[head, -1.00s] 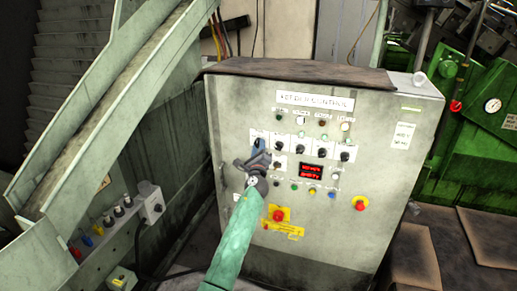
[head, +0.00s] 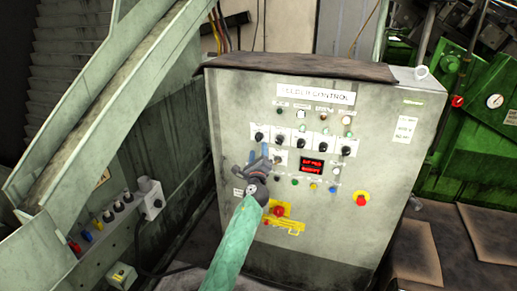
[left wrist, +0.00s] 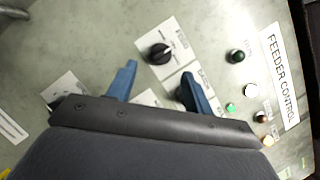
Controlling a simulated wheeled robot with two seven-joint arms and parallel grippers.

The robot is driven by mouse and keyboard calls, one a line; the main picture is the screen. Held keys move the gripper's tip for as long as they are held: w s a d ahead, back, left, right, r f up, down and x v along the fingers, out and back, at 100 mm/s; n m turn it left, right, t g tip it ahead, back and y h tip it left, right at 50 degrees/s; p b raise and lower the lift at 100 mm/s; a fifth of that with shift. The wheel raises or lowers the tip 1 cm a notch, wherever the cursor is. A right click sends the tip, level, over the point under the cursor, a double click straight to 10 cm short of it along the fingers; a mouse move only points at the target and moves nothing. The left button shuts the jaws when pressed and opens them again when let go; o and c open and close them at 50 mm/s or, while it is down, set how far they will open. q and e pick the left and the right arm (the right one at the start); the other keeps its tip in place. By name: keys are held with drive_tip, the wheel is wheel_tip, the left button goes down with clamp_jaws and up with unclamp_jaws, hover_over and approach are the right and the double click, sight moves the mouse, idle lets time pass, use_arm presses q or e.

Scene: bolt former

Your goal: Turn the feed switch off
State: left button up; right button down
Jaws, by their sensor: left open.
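The feeder control cabinet (head: 390,170) carries a row of black rotary switches on white plates. The leftmost switch (head: 259,137) shows just above my left gripper (head: 258,153). In the left wrist view this switch (left wrist: 160,53) lies beyond the fingertips. My left gripper (left wrist: 158,82) is open and empty, with its two blue fingers spread in front of the panel. Its right finger in that view partly covers another black switch (left wrist: 183,93). Contact with the panel cannot be told. My right gripper is not in view.
A sloping conveyor chute (head: 110,100) stands at the left. Green machinery (head: 475,145) stands at the right.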

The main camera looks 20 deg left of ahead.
use_arm(q)
drive_tip(key=shift+v, duration=1.05)
use_arm(e)
drive_tip(key=shift+w+a+r, duration=0.1)
drive_tip(key=shift+w+r, duration=0.15)
drive_tip(key=shift+r, duration=0.45)
